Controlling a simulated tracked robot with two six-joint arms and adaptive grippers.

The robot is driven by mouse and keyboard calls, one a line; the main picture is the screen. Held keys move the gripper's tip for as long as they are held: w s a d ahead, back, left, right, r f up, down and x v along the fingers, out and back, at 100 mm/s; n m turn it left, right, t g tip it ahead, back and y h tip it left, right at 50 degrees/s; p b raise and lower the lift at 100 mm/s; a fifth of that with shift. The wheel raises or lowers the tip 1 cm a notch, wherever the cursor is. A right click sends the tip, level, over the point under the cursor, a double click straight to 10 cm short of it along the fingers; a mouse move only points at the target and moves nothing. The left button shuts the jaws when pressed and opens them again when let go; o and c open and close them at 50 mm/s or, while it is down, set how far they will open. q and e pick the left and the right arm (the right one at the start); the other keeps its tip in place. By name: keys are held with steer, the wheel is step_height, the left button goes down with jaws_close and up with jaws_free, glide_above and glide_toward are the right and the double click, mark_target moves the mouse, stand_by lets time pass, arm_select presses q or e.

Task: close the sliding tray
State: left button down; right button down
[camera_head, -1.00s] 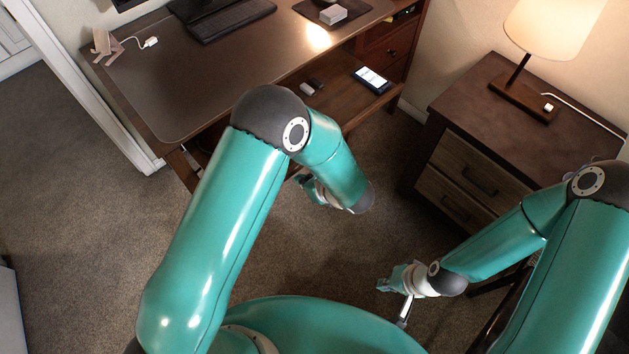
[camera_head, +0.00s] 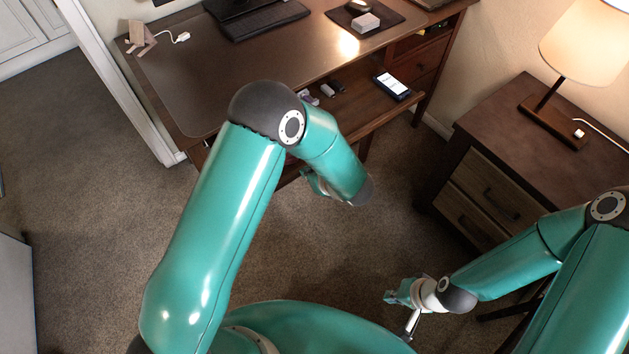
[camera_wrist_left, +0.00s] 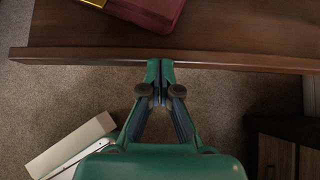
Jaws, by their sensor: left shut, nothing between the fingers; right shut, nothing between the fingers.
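The sliding tray (camera_head: 345,104) is a brown wooden shelf pulled out below the desk top (camera_head: 215,85). A phone (camera_head: 393,86) and small dark items lie on it. In the left wrist view the tray's front edge (camera_wrist_left: 230,60) runs across the picture, with a dark red object (camera_wrist_left: 145,10) on top. My left gripper (camera_head: 308,178) is shut and empty in front of the tray, partly hidden by my arm. In the left wrist view its fingertips (camera_wrist_left: 160,68) meet the tray's front edge; I cannot tell if they touch. My right gripper (camera_head: 390,298) is shut and empty, low over the carpet.
A nightstand (camera_head: 500,105) with a lamp (camera_head: 585,45) stands to the right. Carpet (camera_head: 90,200) is clear at left. A pale block (camera_wrist_left: 75,145) shows in the left wrist view.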

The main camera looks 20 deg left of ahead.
arm_select(q)
steer(key=w+a+b, duration=0.1)
steer(key=w+a, duration=0.2)
steer(key=a, duration=0.2)
steer(key=w+a+b, duration=0.2)
steer(key=w+a, duration=0.2)
steer(key=a, duration=0.1)
steer(key=w+a+b, duration=0.1)
steer(key=w+a, duration=0.3)
steer(key=a, duration=0.1)
steer(key=shift+w+a+f, duration=0.1)
steer(key=shift+w+a, duration=0.1)
steer(key=shift+a, duration=0.15)
steer(key=shift+w+a+b, duration=0.3)
steer(key=shift+w+a, duration=0.05)
steer(key=shift+a, duration=0.15)
steer(key=shift+w+a, duration=0.1)
steer(key=shift+a, duration=0.1)
